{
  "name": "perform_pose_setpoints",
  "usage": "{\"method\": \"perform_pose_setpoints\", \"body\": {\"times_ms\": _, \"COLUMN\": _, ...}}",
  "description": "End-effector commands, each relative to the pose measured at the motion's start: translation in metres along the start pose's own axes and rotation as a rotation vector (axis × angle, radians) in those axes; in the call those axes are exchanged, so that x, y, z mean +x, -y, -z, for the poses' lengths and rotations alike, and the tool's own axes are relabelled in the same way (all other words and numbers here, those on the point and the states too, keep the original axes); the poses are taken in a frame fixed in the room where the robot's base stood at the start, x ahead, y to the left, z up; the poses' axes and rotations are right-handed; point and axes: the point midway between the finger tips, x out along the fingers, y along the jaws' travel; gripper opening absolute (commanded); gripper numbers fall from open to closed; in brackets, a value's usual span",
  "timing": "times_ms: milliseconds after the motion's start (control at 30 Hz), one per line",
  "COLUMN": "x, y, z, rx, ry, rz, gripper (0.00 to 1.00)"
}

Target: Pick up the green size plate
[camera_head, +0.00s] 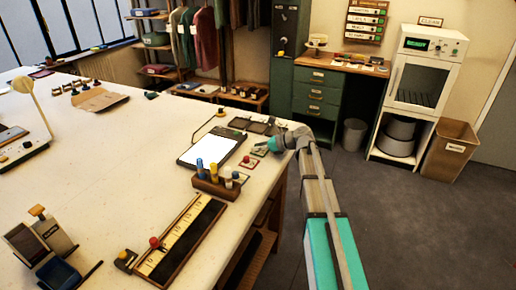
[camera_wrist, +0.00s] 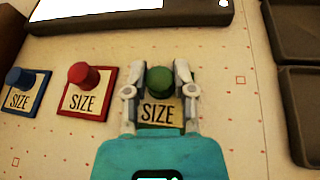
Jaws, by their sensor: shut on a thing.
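The green size plate (camera_wrist: 160,111) has a round green knob (camera_wrist: 160,80) on a square plate lettered SIZE. In the wrist view it is centred between the fingers of my gripper (camera_wrist: 160,88), which are shut on its knob. My gripper hides part of the plate's sides and lower edge. In the head view my gripper (camera_head: 270,146) is low at the table's right edge, and the green plate (camera_head: 259,151) shows partly beside it. I cannot tell whether the plate touches the table.
A red size plate (camera_wrist: 87,94) and a blue size plate (camera_wrist: 25,92) lie to the left. A light tablet (camera_head: 210,147) lies behind them. Dark trays (camera_wrist: 297,105) are at the right. A wooden rack with spools (camera_head: 215,187) stands nearer on the white table (camera_head: 120,170).

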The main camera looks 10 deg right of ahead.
Motion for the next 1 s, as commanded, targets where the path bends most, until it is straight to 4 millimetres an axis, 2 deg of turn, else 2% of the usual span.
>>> {"method": "perform_pose_setpoints", "body": {"times_ms": 267, "x": -0.006, "y": -0.001, "z": -0.013, "rx": 0.0, "ry": 0.0, "rz": 0.0, "gripper": 0.01}}
{"method": "perform_pose_setpoints", "body": {"times_ms": 500, "x": -0.014, "y": -0.003, "z": -0.033, "rx": 0.0, "ry": 0.0, "rz": 0.0, "gripper": 0.01}}
{"method": "perform_pose_setpoints", "body": {"times_ms": 1000, "x": -0.061, "y": -0.05, "z": -0.072, "rx": 0.001, "ry": 0.001, "rz": 0.001, "gripper": 0.01}}
